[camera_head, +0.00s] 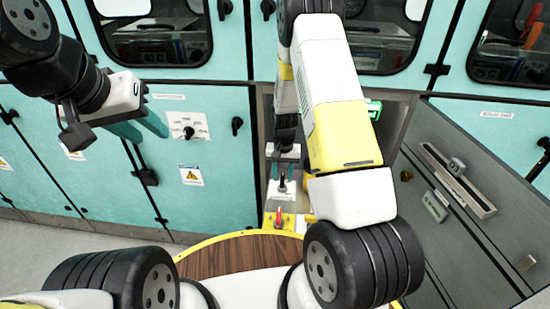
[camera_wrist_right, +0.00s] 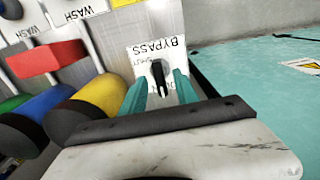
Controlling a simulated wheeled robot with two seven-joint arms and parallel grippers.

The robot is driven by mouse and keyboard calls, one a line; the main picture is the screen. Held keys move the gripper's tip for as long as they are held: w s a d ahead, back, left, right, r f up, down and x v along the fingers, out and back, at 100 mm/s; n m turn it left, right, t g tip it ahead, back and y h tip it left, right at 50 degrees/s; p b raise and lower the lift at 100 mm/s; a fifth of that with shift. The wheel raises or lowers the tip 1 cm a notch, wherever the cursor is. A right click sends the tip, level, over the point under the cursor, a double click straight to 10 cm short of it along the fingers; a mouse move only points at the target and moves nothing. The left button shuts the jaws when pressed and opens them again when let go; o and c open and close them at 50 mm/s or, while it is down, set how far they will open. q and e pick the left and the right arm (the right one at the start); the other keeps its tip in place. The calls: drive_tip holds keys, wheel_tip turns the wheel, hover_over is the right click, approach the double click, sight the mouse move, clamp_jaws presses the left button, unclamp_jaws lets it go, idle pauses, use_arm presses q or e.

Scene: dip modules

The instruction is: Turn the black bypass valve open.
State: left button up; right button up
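The black bypass valve handle (camera_wrist_right: 158,75) stands out from a white plate (camera_wrist_right: 172,54) marked BYPASS in the right wrist view. It points roughly along the fingers and looks small and dark in the head view (camera_head: 282,184). My right gripper (camera_wrist_right: 160,88) has its teal fingers open, one on each side of the handle, with a visible gap on both sides. In the head view my right gripper (camera_head: 283,168) is just above the handle, partly hidden by my arm. My left gripper (camera_head: 143,127) is open and empty, up at the left before the teal cabinets.
Red (camera_wrist_right: 47,58), blue (camera_wrist_right: 50,100) and yellow (camera_wrist_right: 98,96) handles crowd the left of the right wrist view, near WASH labels. A red handle (camera_head: 278,218) is below the valve in the head view. Teal cabinets (camera_head: 205,130) and a grey panel (camera_head: 470,200) flank the recess.

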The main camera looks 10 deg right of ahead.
sight(283, 178)
drive_tip(key=shift+r, duration=0.1)
wheel_tip(283, 178, up, 8)
drive_tip(key=shift+f, duration=0.2)
idle(0.3)
